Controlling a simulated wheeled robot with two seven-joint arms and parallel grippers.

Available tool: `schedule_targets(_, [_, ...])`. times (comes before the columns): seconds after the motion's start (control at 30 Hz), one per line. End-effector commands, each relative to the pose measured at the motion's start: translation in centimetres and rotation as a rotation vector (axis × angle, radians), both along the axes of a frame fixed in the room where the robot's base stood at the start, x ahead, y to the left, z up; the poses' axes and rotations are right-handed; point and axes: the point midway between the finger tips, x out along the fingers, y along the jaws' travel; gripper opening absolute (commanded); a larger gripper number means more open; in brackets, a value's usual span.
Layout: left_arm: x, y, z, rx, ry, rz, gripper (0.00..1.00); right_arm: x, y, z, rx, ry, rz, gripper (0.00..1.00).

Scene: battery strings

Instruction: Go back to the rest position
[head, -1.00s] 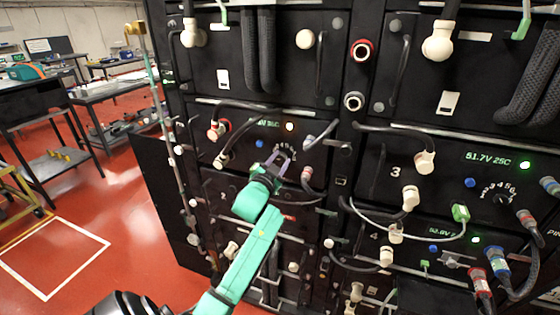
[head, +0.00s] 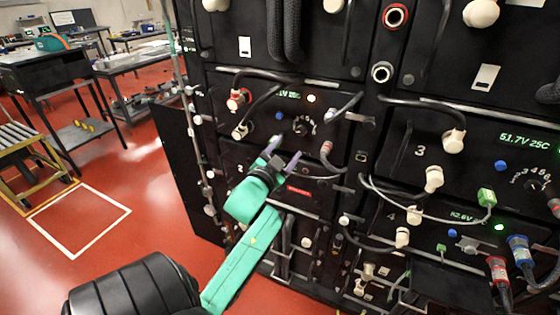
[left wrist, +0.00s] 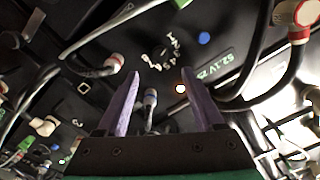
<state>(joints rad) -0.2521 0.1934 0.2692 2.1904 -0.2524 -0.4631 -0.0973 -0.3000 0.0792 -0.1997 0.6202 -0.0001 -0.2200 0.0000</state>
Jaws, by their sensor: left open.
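My left gripper (head: 283,155) has a teal arm and purple fingers. It is open in front of the black battery rack (head: 222,160), just below a rotary dial (head: 301,125) with white numbers. In the left wrist view, the two fingers (left wrist: 160,90) stand apart with nothing held between them. My right gripper is not in view.
Cables and plugs, such as a red-and-white plug (head: 237,99) and a white plug (head: 454,140), stick out from the rack near my arm. A thin post (head: 190,100) stands at the rack's left edge. Tables (head: 60,85) and open red floor (head: 150,200) lie to the left.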

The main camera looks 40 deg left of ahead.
Motion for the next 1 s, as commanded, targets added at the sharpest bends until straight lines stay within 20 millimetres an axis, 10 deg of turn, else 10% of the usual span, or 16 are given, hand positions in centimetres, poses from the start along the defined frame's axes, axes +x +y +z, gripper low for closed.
schedule_targets(0.23, [-4.2,-1.4,-0.2,-0.002,0.001,0.001,0.69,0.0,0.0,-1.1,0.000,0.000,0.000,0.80])
schedule_targets(0.83, [-4.3,-1.5,-0.3,-0.004,0.004,0.000,0.69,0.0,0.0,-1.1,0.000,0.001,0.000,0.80])
schedule_targets(1.0, [-2.6,-1.7,-7.9,-0.080,0.130,-0.018,0.69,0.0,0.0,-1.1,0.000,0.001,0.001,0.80])
